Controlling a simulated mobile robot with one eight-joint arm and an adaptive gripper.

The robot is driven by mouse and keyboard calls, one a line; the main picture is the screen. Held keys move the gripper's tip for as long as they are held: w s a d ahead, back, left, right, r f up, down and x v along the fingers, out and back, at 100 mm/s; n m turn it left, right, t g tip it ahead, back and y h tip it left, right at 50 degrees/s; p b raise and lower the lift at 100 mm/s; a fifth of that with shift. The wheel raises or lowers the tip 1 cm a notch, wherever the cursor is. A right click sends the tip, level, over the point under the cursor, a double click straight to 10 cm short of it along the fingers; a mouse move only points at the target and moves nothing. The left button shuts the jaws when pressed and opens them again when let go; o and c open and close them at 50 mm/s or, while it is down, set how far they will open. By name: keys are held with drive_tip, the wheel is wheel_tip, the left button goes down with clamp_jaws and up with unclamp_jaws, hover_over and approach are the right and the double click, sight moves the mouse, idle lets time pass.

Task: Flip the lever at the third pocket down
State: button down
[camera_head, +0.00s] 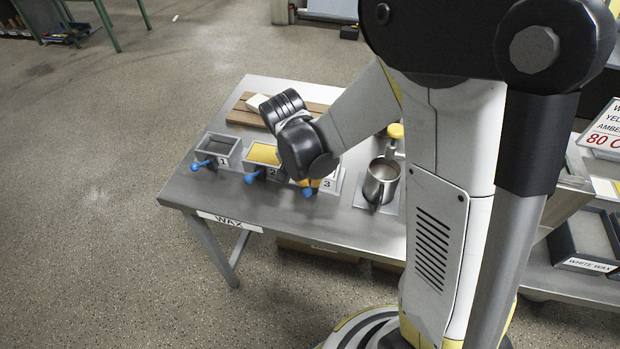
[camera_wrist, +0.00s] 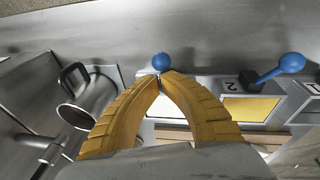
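Three metal pockets stand in a row on the steel table. The third pocket (camera_head: 335,181), labelled 3, is mostly hidden behind my gripper and wrist. Its lever ends in a blue knob (camera_head: 308,192), which also shows in the wrist view (camera_wrist: 161,62). My gripper (camera_wrist: 161,74) has yellow ridged fingers. Their tips come together right by this knob; I cannot tell whether they touch it. No object shows between them. The second pocket (camera_wrist: 205,112) holds yellow wax, and its blue lever knob (camera_wrist: 292,62) sticks out toward the table's front.
The first pocket (camera_head: 219,149) looks dark inside and has its own blue lever knob (camera_head: 195,166). A metal pitcher (camera_head: 380,180) stands right of the third pocket. A wooden board (camera_head: 245,118) lies behind the pockets. The table strip in front is clear.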

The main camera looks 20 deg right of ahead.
sight(306, 191)
drive_tip(key=shift+s+a+f+b, duration=0.1)
drive_tip(key=shift+s+f+b, duration=0.1)
drive_tip(key=shift+b, duration=0.1)
drive_tip(key=shift+t+h, duration=0.3)
drive_tip(key=shift+s+a+f+t+h+b, duration=0.4)
drive_tip(key=shift+s+f+t+h+b, duration=0.25)
drive_tip(key=shift+b, duration=0.6)
drive_tip(key=shift+s+a+f+b, duration=0.15)
drive_tip(key=shift+f+b, duration=0.2)
drive_tip(key=shift+b, duration=0.1)
drive_tip(key=shift+s+a+f+b, duration=0.15)
drive_tip(key=shift+f+b, duration=0.2)
drive_tip(key=shift+b, duration=0.05)
drive_tip(key=shift+r, duration=0.1)
drive_tip(key=shift+r+p, duration=0.65)
drive_tip(key=shift+r, duration=0.15)
